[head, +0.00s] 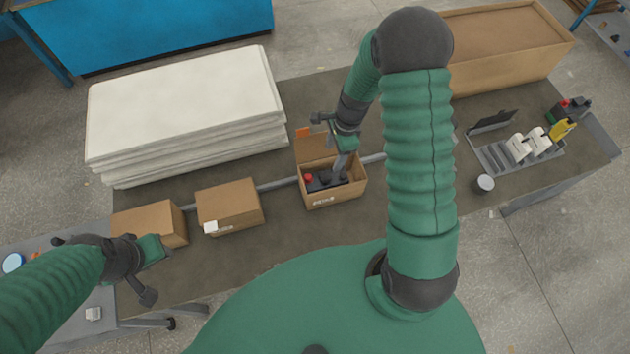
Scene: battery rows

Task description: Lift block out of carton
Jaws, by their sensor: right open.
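An open brown carton (335,192) stands near the middle of the table with its back flap raised. A dark block (320,182) with a red spot on top sits inside it. My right gripper (340,172) reaches down into the carton at the block, with its jaws open. Its fingertips are small and partly hidden by the carton, so I cannot tell whether they touch the block. My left gripper (156,262) is at the lower left, over the table's left end, away from the carton. Its jaw opening is unclear.
Two closed cartons (230,206) (150,222) stand left of the open one. White sheets (185,110) are stacked behind them. A large brown box (505,45) stands at the back right. A grey rack (495,155) and a small cup (485,184) are at right. The table front is clear.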

